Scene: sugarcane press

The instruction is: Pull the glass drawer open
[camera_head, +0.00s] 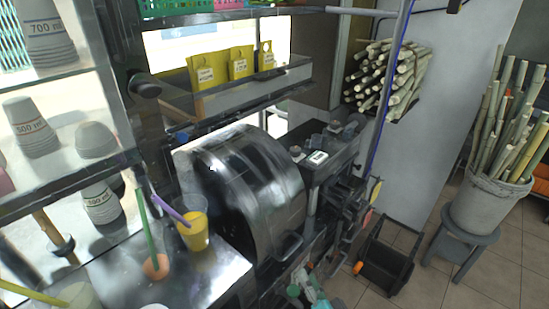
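A glass-fronted cabinet (100,75) with a metal frame fills the left side. Stacks of upside-down cups stand on its shelves, one marked 700 ml (47,38) and one marked 500 ml (32,127). I cannot make out a clear drawer front or handle on it, so I cannot tell which part is the glass drawer or whether it is open. My gripper cannot be made out in this view. Some small teal and white parts (308,287) show at the bottom edge, too cut off to identify.
A large dark metal press drum (250,180) stands at the centre. A cup of yellow juice (194,232) with a purple straw stands on the metal counter (205,275). Sugarcane fills a bucket (490,205) on a stool (458,240). A black bin (386,262) stands on the tiled floor.

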